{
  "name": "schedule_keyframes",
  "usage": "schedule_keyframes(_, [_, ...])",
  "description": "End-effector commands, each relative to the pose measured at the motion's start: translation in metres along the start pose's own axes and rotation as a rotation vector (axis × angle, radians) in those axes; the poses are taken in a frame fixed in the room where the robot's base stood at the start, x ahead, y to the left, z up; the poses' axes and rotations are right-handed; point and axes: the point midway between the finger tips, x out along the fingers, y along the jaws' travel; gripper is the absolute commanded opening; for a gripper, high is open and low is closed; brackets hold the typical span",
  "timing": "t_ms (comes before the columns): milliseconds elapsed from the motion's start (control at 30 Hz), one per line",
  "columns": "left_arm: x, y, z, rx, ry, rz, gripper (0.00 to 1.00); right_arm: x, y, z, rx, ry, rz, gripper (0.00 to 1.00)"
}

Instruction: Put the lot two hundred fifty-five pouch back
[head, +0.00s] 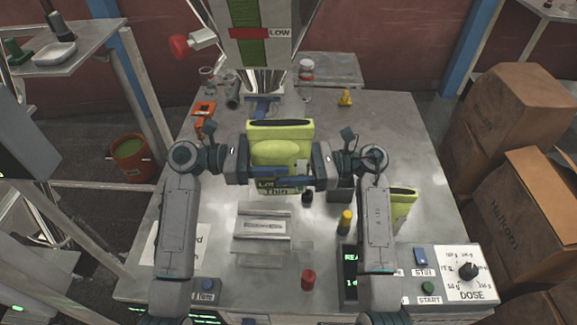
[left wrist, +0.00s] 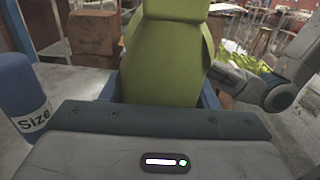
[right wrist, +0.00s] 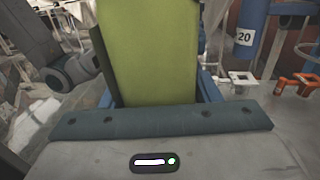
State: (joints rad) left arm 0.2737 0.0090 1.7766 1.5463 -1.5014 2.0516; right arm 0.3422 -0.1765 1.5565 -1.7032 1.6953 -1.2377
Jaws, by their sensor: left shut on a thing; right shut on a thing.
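A yellow-green pouch (head: 279,150) with a dark top opening is held upright between my two grippers over the middle of the table. Its label is partly hidden; only "Lot" and "Thin" can be read, so I cannot tell the lot number. My left gripper (head: 252,164) is shut on its left side, and my right gripper (head: 312,166) is shut on its right side. The pouch also fills the middle of the left wrist view (left wrist: 168,60) and the right wrist view (right wrist: 148,50). A second yellow-green pouch (head: 403,204) stands at the right, partly behind my right arm.
The filler hopper (head: 262,35) with a red LOW mark hangs over the table's back. A metal plate fixture (head: 262,226), a red cylinder (head: 308,280) and a yellow-capped bottle (head: 346,222) are in front. A control panel (head: 465,274) is at front right. An orange part (head: 204,109) lies back left.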

Motion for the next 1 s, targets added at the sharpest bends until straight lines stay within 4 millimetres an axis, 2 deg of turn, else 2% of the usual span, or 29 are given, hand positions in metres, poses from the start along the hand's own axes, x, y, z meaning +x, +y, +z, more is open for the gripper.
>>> schedule_keyframes(67, [0.001, -0.003, 0.000, -0.001, -0.002, -0.009, 0.27, 0.000, -0.002, 0.001, 0.000, 0.001, -0.005, 0.28])
schedule_keyframes(100, [0.001, -0.003, 0.001, -0.001, -0.002, -0.010, 0.56, 0.000, -0.002, 0.001, 0.000, 0.000, -0.005, 0.24])
schedule_keyframes(167, [0.001, -0.003, 0.001, -0.001, -0.002, -0.010, 0.68, 0.000, -0.002, 0.001, 0.000, 0.000, -0.005, 0.17])
schedule_keyframes(200, [0.001, -0.003, 0.001, -0.001, -0.002, -0.010, 0.76, 0.000, -0.002, 0.001, 0.000, 0.000, -0.005, 0.17])
schedule_keyframes(233, [0.001, -0.003, 0.000, -0.001, -0.002, -0.010, 0.80, 0.000, -0.002, 0.001, 0.000, 0.000, -0.005, 0.17])
schedule_keyframes(500, [0.000, -0.002, 0.000, -0.001, -0.001, -0.007, 0.80, 0.000, -0.001, 0.001, 0.000, 0.000, -0.003, 0.17])
schedule_keyframes(633, [-0.007, -0.002, -0.001, -0.001, 0.000, -0.006, 0.80, 0.000, -0.001, 0.001, 0.000, 0.000, -0.003, 0.17])
schedule_keyframes(767, [-0.025, -0.001, -0.001, 0.000, 0.004, -0.004, 0.80, 0.000, -0.001, 0.001, 0.000, 0.000, -0.003, 0.17])
schedule_keyframes(1000, [-0.072, -0.001, -0.002, -0.001, 0.005, -0.005, 0.80, 0.000, -0.001, 0.001, 0.000, 0.000, -0.003, 0.17])
